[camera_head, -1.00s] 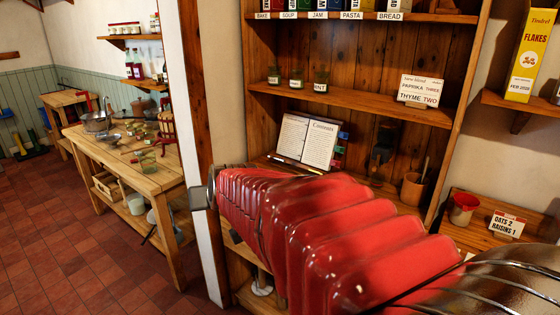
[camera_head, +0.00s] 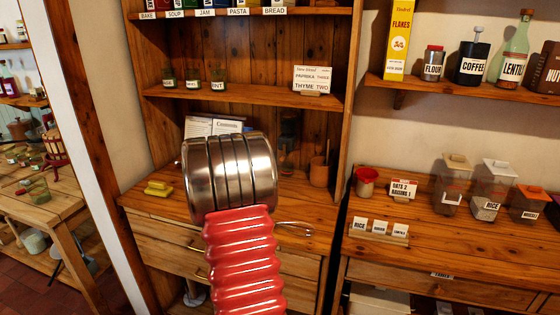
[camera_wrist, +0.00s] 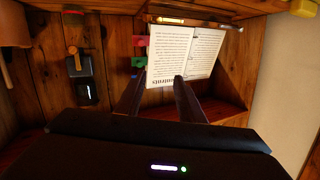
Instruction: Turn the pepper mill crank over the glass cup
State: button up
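A dark upright device (camera_head: 289,140) stands at the back of the shelving counter, right of the open book; it may be the pepper mill, but I cannot tell. In the wrist view the dark device (camera_wrist: 86,90) is at the left, with an orange-tipped rod (camera_wrist: 73,51) beside it; I cannot make out a crank for certain. I cannot identify the glass cup for certain; a clear greenish glass (camera_head: 38,190) stands on the left table. My gripper (camera_wrist: 160,77) shows two dark fingers apart with nothing between them, in front of the book. In the head view my arm hides it.
The open book (camera_head: 213,126) leans at the back of the counter (camera_head: 140,200). A wooden mortar (camera_head: 319,172) stands right of the dark device. A yellow block (camera_head: 158,188) lies at the left. Small labelled jars (camera_head: 193,78) stand on the shelf above. The right counter holds canisters (camera_head: 492,190).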

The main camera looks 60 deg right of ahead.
aim_at(282, 159)
jog(key=s+d+f+m+g+h, duration=0.2)
jog(key=s+d+f, duration=0.1)
jog(key=s+d, duration=0.3)
jog(key=s+d+f+m+g+h, duration=0.1)
jog(key=s+d+f+g+h, duration=0.1)
jog(key=s+d, duration=0.4)
jog(key=shift+s+d+f+m, duration=0.25)
jog(key=shift+d+f+m, duration=0.25)
jog(key=shift+d, duration=0.6)
jog(key=shift+d, duration=0.1)
jog(key=shift+x, duration=3.6)
jog(key=shift+c, duration=0.7)
grip_shut()
jog(key=shift+f, duration=0.1)
